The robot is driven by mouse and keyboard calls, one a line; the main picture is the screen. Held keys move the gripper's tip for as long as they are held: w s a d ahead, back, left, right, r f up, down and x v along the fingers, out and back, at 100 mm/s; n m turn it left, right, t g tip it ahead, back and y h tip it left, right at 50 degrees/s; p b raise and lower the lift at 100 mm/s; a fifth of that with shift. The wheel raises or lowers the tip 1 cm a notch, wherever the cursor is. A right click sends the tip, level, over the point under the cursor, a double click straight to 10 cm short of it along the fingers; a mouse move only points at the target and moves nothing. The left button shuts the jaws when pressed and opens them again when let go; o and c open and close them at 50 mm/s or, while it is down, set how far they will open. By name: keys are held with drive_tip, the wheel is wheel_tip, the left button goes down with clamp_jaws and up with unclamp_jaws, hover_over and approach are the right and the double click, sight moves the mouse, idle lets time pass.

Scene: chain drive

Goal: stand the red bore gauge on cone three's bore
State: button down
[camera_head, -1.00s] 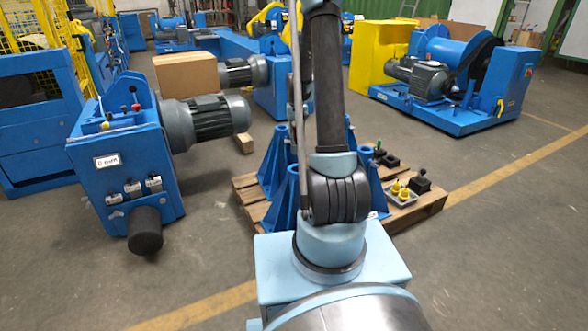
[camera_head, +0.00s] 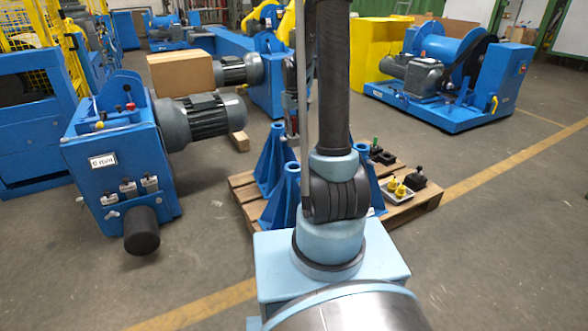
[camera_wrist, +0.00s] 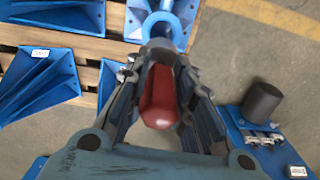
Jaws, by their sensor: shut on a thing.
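My gripper (camera_wrist: 158,85) is shut on the red bore gauge (camera_wrist: 160,98) in the wrist view. The gauge's red body lies between the two fingers, with a grey round end (camera_wrist: 157,50) beyond it. Past that end, a blue cone's ring-shaped bore (camera_wrist: 162,30) shows; the gauge partly overlaps it in the picture, and I cannot tell the gap. In the head view, blue cones (camera_head: 273,165) stand on the pallet, partly behind my arm. I cannot tell which is cone three.
The wooden pallet (camera_head: 405,212) also carries a grey tray (camera_head: 388,195) with yellow pieces, and black blocks (camera_head: 427,190). A blue machine (camera_head: 120,175) with a motor stands at left. The floor right of the pallet is clear.

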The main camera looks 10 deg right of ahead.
drive_tip(key=shift+s+r, duration=0.2)
drive_tip(key=shift+s, duration=0.1)
drive_tip(key=shift+s+f, duration=0.1)
wheel_tip(320, 180, down, 10)
drive_tip(key=shift+r, duration=0.2)
drive_tip(key=shift+f, duration=0.6)
idle(0.4)
drive_tip(key=c, duration=1.4)
unclamp_jaws()
drive_tip(key=shift+r, duration=0.15)
